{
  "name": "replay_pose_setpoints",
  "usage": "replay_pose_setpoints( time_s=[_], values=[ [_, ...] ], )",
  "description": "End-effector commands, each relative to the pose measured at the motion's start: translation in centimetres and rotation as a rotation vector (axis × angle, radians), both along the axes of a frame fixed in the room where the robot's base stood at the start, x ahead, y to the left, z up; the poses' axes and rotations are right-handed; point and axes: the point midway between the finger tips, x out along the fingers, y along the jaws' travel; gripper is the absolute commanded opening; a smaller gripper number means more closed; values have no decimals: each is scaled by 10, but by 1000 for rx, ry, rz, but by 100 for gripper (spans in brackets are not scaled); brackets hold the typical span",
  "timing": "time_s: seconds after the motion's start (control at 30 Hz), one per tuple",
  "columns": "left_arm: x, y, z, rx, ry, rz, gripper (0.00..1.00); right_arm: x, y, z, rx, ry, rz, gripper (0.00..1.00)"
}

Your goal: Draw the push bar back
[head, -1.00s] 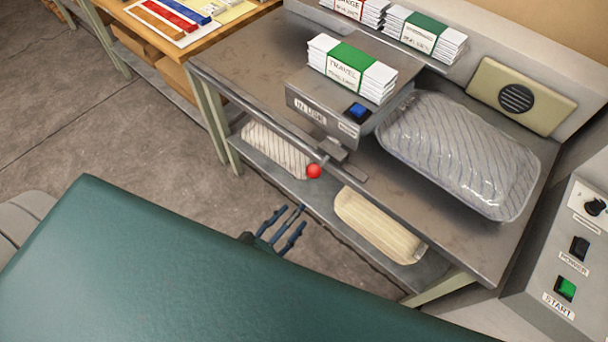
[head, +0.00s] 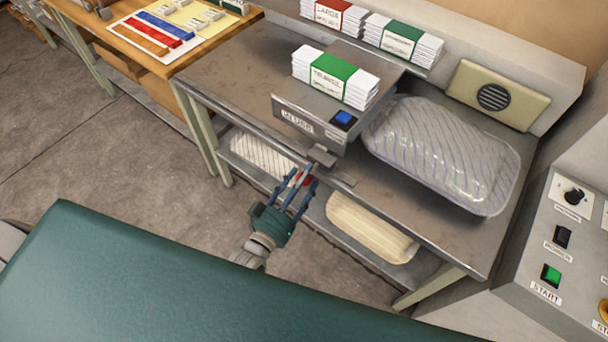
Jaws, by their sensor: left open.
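The push bar (head: 321,156) is a short grey metal piece at the front edge of the steel table, below a grey box labelled "IN USE" (head: 298,122). My right gripper is not in view.
White packs with a green band (head: 335,76) lie on the box. A large clear-wrapped pillow (head: 443,153) lies to the right on the table. A lower shelf holds rolls (head: 371,227). A control panel (head: 540,225) stands at the right.

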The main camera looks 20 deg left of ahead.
Motion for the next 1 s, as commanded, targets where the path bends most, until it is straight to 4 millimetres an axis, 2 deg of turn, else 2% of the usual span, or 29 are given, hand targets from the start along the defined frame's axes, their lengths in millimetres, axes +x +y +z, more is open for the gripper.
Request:
replay_pose_setpoints(
  time_s=[0.13, 0.37, 0.47, 0.63, 1.0],
  values=[
    [7, -2, 0, -1, 1, 0, 49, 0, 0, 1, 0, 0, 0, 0],
    [8, -2, 0, 0, 1, 0, 49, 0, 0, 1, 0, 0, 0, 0],
    [8, -2, 0, 0, 1, 0, 33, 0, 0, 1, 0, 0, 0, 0],
    [8, -2, 0, 0, 0, 0, 0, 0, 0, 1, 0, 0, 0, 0],
    [11, 5, 2, 0, -6, 1, 0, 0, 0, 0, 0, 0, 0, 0]
  ],
)
